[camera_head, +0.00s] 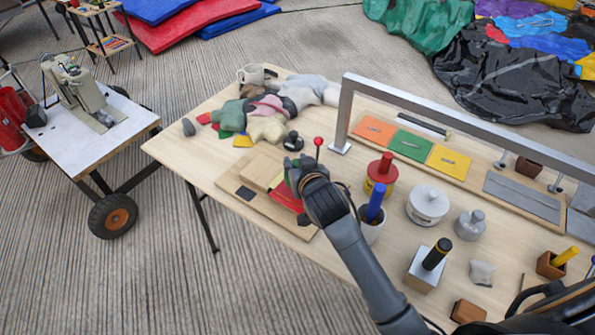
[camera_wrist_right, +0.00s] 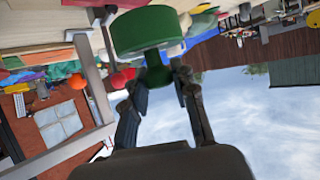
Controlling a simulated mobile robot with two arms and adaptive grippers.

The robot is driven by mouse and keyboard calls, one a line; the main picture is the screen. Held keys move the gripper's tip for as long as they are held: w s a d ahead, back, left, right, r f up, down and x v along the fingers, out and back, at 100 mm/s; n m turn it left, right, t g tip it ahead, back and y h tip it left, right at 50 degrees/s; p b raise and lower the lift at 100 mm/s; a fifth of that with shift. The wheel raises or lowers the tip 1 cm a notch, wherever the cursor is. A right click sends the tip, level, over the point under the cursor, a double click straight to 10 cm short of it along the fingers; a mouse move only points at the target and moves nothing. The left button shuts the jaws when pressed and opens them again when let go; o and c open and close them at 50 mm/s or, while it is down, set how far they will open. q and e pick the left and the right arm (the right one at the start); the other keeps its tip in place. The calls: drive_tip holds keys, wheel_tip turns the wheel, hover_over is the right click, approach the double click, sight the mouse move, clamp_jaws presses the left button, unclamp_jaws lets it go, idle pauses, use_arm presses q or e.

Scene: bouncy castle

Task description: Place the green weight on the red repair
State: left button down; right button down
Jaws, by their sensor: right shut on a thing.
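My right gripper (camera_head: 303,176) is over the wooden board (camera_head: 240,190) on the table. It is shut on the green weight (camera_head: 293,168), of which only a small part shows past the gripper in the head view. In the right wrist view the gripper (camera_wrist_right: 160,78) grips the narrow stem of the green weight (camera_wrist_right: 147,32), whose wide round disc is beyond the fingers. The red repair (camera_head: 287,196) lies on the board, partly hidden by the gripper and wrist. I cannot tell whether the weight touches it. My left gripper is not in view.
A grey metal frame (camera_head: 345,110) rises behind. Crumpled cloths (camera_head: 266,125) lie at the back left.

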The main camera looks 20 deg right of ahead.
drive_tip(key=shift+w+d+f, duration=0.1)
drive_tip(key=shift+w+f, duration=0.25)
drive_tip(key=shift+w, duration=0.1)
drive_tip(key=shift+w+f, duration=0.15)
drive_tip(key=shift+f, duration=1.55)
drive_tip(key=c, duration=1.1)
unclamp_jaws()
drive_tip(key=shift+f, duration=0.25)
drive_tip(key=shift+o, duration=0.2)
drive_tip(key=shift+r, duration=0.1)
drive_tip(key=v, duration=1.2)
drive_tip(key=shift+s, duration=0.2)
